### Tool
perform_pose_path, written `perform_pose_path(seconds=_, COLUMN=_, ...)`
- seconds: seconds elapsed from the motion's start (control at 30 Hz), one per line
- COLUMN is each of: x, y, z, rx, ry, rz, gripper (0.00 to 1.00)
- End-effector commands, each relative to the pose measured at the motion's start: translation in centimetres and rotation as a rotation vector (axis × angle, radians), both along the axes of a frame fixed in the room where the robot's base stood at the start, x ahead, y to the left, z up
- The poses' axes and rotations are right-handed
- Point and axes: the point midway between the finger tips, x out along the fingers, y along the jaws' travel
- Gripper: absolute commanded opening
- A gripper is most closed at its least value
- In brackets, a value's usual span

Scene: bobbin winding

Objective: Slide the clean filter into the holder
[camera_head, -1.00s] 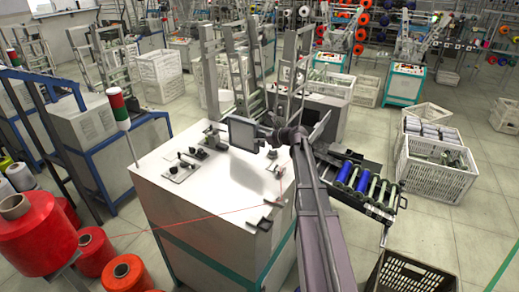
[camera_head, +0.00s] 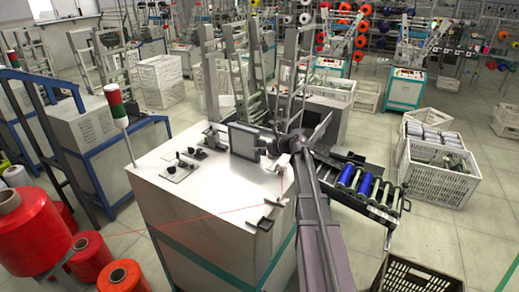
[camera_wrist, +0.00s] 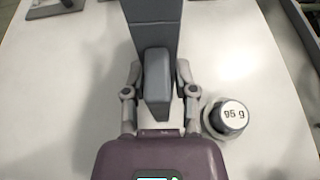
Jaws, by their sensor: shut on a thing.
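Whether the panel's lower edge touches anything is unclear.
The machine top (camera_head: 215,188) carries black knobs and fittings (camera_head: 180,168) at left and a small bracket (camera_head: 276,200) at front. A weight marked 95 g (camera_wrist: 232,117) stands right of my gripper. Blue bobbins (camera_head: 364,184) lie on a rack at right. A red thread crosses the front.

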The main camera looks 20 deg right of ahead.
Motion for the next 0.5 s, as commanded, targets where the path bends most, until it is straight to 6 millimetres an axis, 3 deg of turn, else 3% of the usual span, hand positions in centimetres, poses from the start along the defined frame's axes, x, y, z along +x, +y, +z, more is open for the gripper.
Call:
perform_pose_path(seconds=0.13, x=0.01, y=0.02, z=-0.20, rx=0.000, ry=0.000, rz=0.000, gripper=0.00)
perform_pose_path(seconds=0.17, x=0.01, y=0.02, z=-0.12, rx=0.000, ry=0.000, rz=0.000, gripper=0.45)
perform_pose_path(seconds=0.23, x=0.01, y=0.02, z=-0.10, rx=0.000, ry=0.000, rz=0.000, gripper=0.66)
perform_pose_path(seconds=0.27, x=0.01, y=0.02, z=-0.10, rx=0.000, ry=0.000, rz=0.000, gripper=0.71)
perform_pose_path(seconds=0.5, x=0.01, y=0.03, z=-0.10, rx=0.000, ry=0.000, rz=0.000, gripper=0.71)
